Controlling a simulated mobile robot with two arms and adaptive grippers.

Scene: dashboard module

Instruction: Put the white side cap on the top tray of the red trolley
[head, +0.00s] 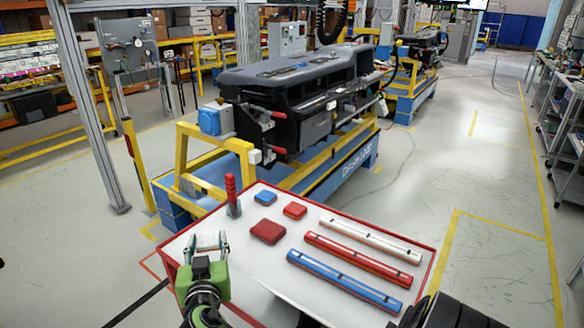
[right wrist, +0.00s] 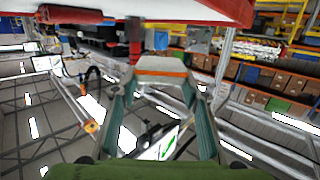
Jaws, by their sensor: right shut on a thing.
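The red trolley's white top tray (head: 262,285) with a red rim is at the bottom middle of the head view. My right gripper (head: 208,243) is over or beside the tray's front left part; its height above the tray is hard to tell. It is shut on a pale piece, taken as the white side cap (right wrist: 162,66), which shows between the fingertips in the right wrist view with an orange lower edge. The cap is mostly hidden by the fingers in the head view. My left gripper is not in view.
On the tray lie a small blue cap (head: 265,198), a small red cap (head: 295,210), a larger red cap (head: 267,231), and white (head: 370,240), red (head: 358,260) and blue (head: 344,282) strips. A red-handled tool (head: 231,195) stands upright. Behind is the black dashboard (head: 300,85).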

